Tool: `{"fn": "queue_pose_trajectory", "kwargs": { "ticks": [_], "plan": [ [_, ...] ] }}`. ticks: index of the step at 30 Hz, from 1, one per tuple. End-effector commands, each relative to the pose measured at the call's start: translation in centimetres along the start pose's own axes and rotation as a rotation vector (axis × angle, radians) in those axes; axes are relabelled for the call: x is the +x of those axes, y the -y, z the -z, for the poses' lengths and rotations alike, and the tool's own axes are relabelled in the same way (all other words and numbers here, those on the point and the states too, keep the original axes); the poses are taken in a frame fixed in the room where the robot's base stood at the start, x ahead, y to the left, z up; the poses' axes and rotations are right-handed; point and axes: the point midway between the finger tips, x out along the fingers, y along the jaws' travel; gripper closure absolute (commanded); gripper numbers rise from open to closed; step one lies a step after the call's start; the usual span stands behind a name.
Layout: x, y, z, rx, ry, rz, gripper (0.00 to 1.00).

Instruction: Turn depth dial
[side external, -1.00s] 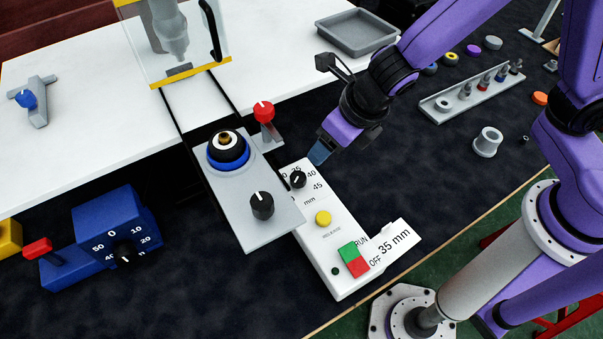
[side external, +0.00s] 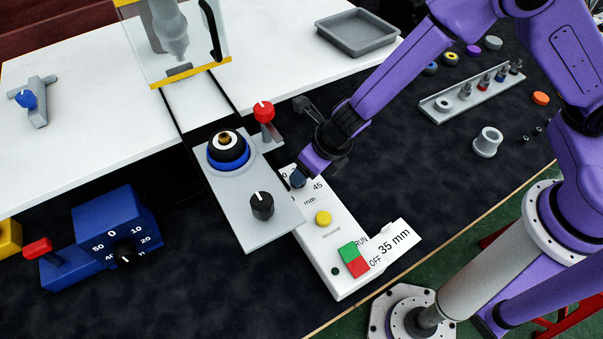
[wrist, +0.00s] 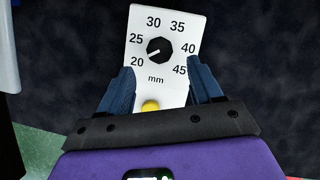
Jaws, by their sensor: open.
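The depth dial is a small black knob (wrist: 160,50) with a white pointer on a white panel (wrist: 139,22). Its scale runs from 20 to 45 mm. In the wrist view the pointer aims left and slightly down, between 20 and 25. My gripper (wrist: 162,88) is open, with blue fingers left and right of the panel and the dial ahead between them. In the side view my gripper (side external: 298,178) is over the dial and hides most of it. I cannot tell whether the fingers touch it. A card (side external: 395,240) reads 35 mm.
The panel also has a yellow button (side external: 323,218) and green and red RUN/OFF switches (side external: 354,259). A grey plate (side external: 238,222) with a black knob (side external: 262,205) stands close left, a red knob (side external: 264,111) behind. A blue box (side external: 105,235) with another dial sits further left.

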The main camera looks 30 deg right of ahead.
Motion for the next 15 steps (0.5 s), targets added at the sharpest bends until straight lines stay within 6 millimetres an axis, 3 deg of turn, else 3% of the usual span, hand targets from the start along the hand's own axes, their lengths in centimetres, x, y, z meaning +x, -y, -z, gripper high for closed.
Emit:
{"fn": "queue_pose_trajectory", "kwargs": {
  "ticks": [6, 15],
  "plan": [
    [3.1, 0.1, 0.1, 0.001, -0.001, 0.002, 0.35],
    [5.3, 0.0, 0.0, 0.0, 0.0, 0.001, 0.35]
  ]
}}
